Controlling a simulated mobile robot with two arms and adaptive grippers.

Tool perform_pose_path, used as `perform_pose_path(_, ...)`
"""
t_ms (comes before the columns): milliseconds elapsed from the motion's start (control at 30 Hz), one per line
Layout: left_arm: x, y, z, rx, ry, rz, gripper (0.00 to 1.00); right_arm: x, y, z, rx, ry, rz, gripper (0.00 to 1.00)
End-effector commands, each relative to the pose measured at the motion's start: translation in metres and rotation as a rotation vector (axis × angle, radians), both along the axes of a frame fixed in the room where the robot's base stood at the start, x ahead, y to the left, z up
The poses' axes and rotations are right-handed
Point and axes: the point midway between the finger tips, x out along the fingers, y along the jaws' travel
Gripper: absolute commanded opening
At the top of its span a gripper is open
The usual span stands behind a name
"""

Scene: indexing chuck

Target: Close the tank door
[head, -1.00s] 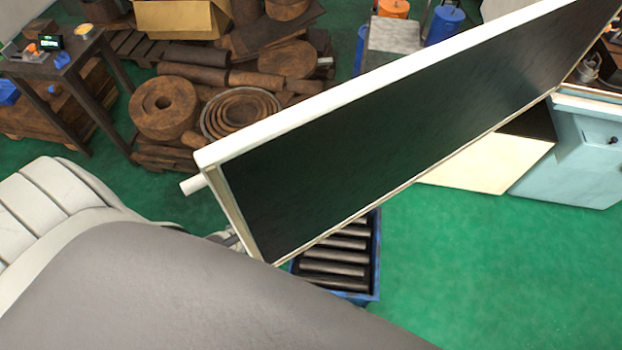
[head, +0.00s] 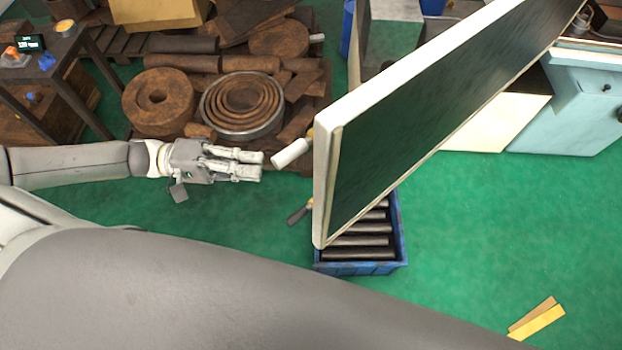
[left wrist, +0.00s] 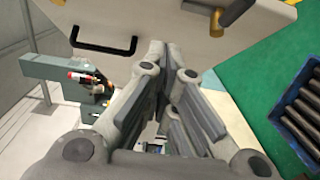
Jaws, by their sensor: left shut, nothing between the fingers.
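The tank door (head: 440,120) is a large panel with a white edge and a dark inner face. It stands swung open, running from the middle of the head view to the upper right. A white cylindrical handle (head: 291,152) and a dark grey one (head: 298,215) stick out from its outer side. My left gripper (head: 262,165) is shut and empty, left of the door and just short of the white handle. In the left wrist view its fingers (left wrist: 166,60) are together below a pale panel (left wrist: 170,25) with a black bar handle. My right gripper is not in view.
A blue crate of dark rollers (head: 360,268) stands on the green floor under the door's near edge. Rusty discs and pipes (head: 240,105) lie on pallets behind my left gripper. A light blue cabinet (head: 575,110) is at right. Green floor at lower right is mostly clear.

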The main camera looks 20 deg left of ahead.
Motion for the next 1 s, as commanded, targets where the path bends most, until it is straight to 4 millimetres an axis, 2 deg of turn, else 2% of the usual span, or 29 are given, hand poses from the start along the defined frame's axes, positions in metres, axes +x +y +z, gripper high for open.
perform_pose_path(100,0.005,-0.020,0.005,-0.007,-0.005,0.000,0.00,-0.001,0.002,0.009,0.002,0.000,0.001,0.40)
perform_pose_path(467,0.023,-0.088,0.005,-0.005,-0.005,0.001,0.00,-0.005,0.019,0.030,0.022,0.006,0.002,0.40)
perform_pose_path(600,0.011,-0.107,0.004,-0.002,-0.001,0.002,0.00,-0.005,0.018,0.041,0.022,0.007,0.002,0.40)
perform_pose_path(800,0.003,-0.120,0.001,0.001,-0.004,0.003,0.00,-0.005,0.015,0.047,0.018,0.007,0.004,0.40)
perform_pose_path(1000,0.002,-0.122,0.000,0.002,-0.005,0.002,0.00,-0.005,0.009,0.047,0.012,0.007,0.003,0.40)
